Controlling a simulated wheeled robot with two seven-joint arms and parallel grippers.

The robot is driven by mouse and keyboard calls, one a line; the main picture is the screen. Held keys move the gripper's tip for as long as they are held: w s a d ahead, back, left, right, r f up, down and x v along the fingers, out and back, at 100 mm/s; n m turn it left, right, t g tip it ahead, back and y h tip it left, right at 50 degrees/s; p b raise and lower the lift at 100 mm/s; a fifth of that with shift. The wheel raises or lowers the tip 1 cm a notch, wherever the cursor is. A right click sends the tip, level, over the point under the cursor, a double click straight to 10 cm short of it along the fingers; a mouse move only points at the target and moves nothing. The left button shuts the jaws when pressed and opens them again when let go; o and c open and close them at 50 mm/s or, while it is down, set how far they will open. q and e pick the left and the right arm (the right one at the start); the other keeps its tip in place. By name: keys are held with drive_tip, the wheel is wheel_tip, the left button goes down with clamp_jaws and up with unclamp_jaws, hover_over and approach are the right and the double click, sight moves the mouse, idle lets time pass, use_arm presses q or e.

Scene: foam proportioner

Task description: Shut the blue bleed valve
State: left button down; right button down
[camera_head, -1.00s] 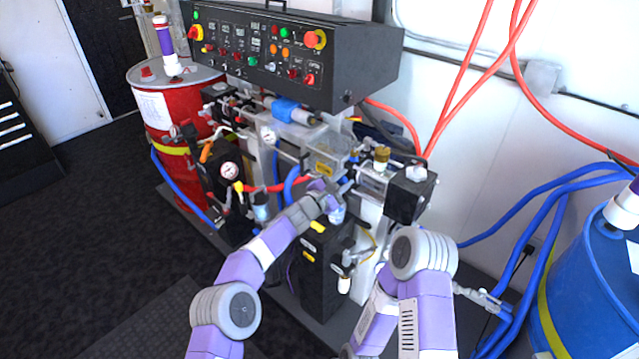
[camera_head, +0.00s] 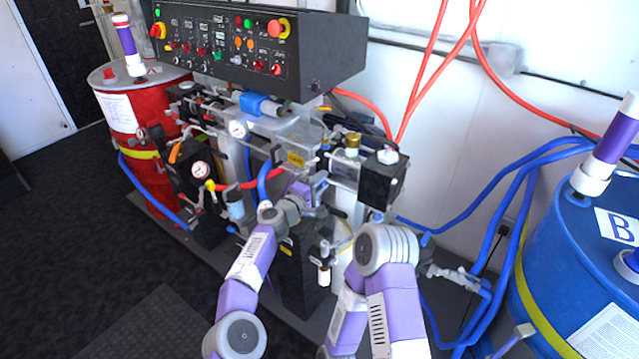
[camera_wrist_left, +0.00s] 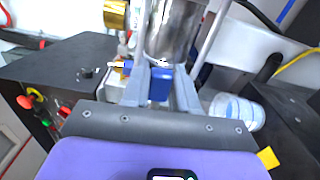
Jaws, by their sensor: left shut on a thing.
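In the left wrist view, a small blue valve handle (camera_wrist_left: 161,86) sits below a shiny metal cylinder (camera_wrist_left: 172,32). I take it for the blue bleed valve. My left gripper (camera_wrist_left: 161,74) is shut on it, with one grey finger on each side. In the head view my left gripper (camera_head: 318,184) reaches into the middle of the proportioner, under the clear block with a yellow label (camera_head: 297,158). The handle is too small and covered to make out there.
The black control panel (camera_head: 250,45) overhangs the pump section. A red drum (camera_head: 122,118) stands at left and a blue drum (camera_head: 560,265) at right. Blue hoses (camera_head: 500,200) run to the machine's right side. The dark floor at left is clear.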

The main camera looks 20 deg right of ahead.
use_arm(q)
drive_tip(key=shift+s+d+f+m, duration=0.1)
drive_tip(key=shift+f+m, duration=0.25)
drive_tip(key=shift+m, duration=0.05)
use_arm(e)
drive_tip(key=shift+f, duration=0.3)
use_arm(q)
drive_tip(key=c, duration=1)
unclamp_jaws()
drive_tip(key=shift+o, duration=0.2)
drive_tip(key=shift+r, duration=0.1)
drive_tip(key=shift+s, duration=0.1)
use_arm(e)
drive_tip(key=shift+a, duration=0.1)
